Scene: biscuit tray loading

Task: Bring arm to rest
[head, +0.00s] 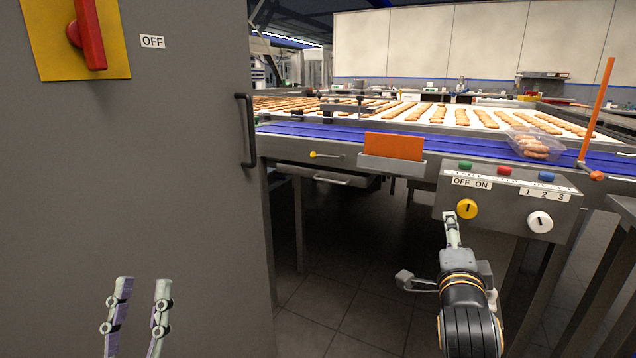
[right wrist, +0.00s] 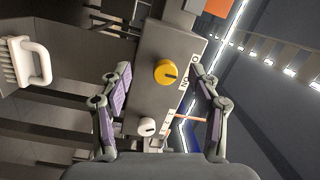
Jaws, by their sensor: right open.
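My left gripper (head: 143,281) is at the bottom left of the head view, in front of the grey cabinet. Its two fingers point up and stand apart with nothing between them. My right gripper (head: 452,218) is just below the yellow knob (head: 467,208) of the control box (head: 510,207). The right wrist view shows its fingers (right wrist: 160,68) wide apart, with the yellow knob (right wrist: 166,72) framed between them. Neither finger visibly touches the knob. The white knob (head: 540,222) is to the right on the same box.
The grey cabinet (head: 170,180) with a red switch (head: 88,35) fills the left. A blue conveyor (head: 330,132) carries a clear tray of biscuits (head: 536,145). An orange card (head: 393,147) stands in a holder. A white-handled brush (right wrist: 30,62) shows in the right wrist view.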

